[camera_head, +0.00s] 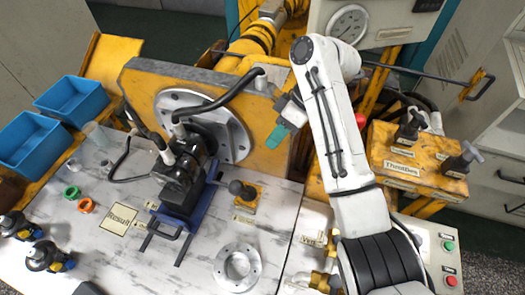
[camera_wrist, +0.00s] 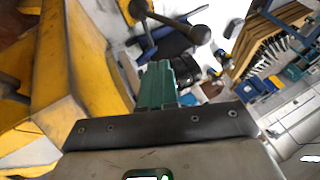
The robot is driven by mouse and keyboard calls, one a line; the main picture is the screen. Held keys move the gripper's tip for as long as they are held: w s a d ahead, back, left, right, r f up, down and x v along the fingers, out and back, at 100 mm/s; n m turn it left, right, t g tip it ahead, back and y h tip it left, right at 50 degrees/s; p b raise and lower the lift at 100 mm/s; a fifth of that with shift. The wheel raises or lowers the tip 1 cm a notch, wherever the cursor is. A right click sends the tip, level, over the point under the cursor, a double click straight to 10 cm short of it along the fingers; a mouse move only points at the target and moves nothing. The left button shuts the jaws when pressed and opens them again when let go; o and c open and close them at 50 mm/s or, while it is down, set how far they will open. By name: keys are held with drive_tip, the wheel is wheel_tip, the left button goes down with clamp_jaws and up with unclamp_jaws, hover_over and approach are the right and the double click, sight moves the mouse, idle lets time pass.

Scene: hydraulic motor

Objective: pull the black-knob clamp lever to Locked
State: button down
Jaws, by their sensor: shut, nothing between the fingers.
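The clamp lever with its black ball knob (camera_head: 236,187) stands on a small yellow base on the white marbled table, right of the black motor. In the wrist view, a dark rod with rounded dark ends, seemingly this lever (camera_wrist: 200,33), crosses beyond my fingertips. My gripper (camera_head: 277,137) has teal fingers, which are shut and empty. It is in front of the yellow upright plate, up and to the right of the knob and apart from it. The shut fingers also show in the wrist view (camera_wrist: 158,68). The small labels near the lever are too small to read.
The black motor (camera_head: 182,180) sits on a blue mount beside the yellow plate (camera_head: 262,150), with black hoses above. A metal flange ring (camera_head: 238,266) lies in front of the lever. A yellow throttle box (camera_head: 415,160) stands right of my arm. Blue bins (camera_head: 72,100) are at left.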

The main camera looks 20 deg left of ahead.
sight(241, 190)
drive_tip(key=s+p+x, duration=0.2)
drive_tip(key=x, duration=1)
drive_tip(key=shift+s+d+r, duration=0.25)
drive_tip(key=shift+s, duration=0.2)
